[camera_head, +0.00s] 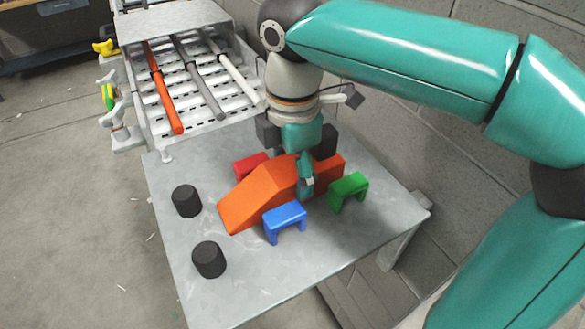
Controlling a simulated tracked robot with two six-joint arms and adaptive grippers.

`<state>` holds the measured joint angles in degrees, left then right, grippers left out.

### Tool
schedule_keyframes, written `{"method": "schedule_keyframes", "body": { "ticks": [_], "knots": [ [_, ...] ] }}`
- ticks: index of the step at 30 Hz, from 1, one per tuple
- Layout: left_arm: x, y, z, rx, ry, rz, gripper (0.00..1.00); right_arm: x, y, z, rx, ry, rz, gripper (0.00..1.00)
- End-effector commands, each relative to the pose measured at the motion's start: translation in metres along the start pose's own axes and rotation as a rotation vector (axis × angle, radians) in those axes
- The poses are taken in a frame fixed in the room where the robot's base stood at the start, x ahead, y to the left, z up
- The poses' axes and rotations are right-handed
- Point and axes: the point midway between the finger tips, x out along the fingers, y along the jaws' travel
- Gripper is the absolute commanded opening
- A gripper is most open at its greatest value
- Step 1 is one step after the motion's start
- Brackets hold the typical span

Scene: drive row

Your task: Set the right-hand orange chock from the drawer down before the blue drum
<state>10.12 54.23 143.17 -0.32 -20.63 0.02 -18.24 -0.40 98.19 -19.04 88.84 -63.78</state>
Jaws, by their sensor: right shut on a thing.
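An orange wedge-shaped block (247,200), which looks like the chock, is over the grey metal table (320,262); its slope runs down to the lower left. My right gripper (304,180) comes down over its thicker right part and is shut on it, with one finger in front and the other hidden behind. I cannot tell whether the block touches the table. A blue bridge-shaped block (285,218) stands close in front, a green one (348,189) at the right, and a red one (250,164) partly hidden behind. No blue drum shows. My left gripper is not in view.
Two black cylinders (187,201) (209,260) stand on the table's left side. Behind is an open drawer-like tray (150,110) with orange, grey and white rods, and coloured clamps on its left. A block wall (390,125) lies to the right. The table's front is clear.

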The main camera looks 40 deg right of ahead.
Motion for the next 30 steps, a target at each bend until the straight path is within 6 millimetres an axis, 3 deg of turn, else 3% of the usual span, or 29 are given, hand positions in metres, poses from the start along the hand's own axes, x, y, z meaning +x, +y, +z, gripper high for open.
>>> {"method": "schedule_keyframes", "body": {
  "ticks": [2,3,7,20,26,30],
  "knots": [
    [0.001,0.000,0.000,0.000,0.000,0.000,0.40,0.001,0.000,0.000,0.000,0.000,0.001,0.10],
    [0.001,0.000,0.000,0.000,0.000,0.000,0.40,0.001,0.000,0.000,0.000,0.000,0.000,0.69],
    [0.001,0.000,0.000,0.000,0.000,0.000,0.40,0.001,0.000,0.000,0.000,0.000,0.000,0.89],
    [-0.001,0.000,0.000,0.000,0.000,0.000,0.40,-0.005,0.001,-0.001,-0.001,0.001,0.002,0.89],
    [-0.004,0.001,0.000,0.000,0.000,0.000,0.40,-0.033,0.001,-0.001,-0.001,0.002,0.004,0.89],
    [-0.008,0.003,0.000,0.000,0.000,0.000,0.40,-0.062,0.001,-0.001,-0.001,0.002,0.005,0.89]
  ]
}}
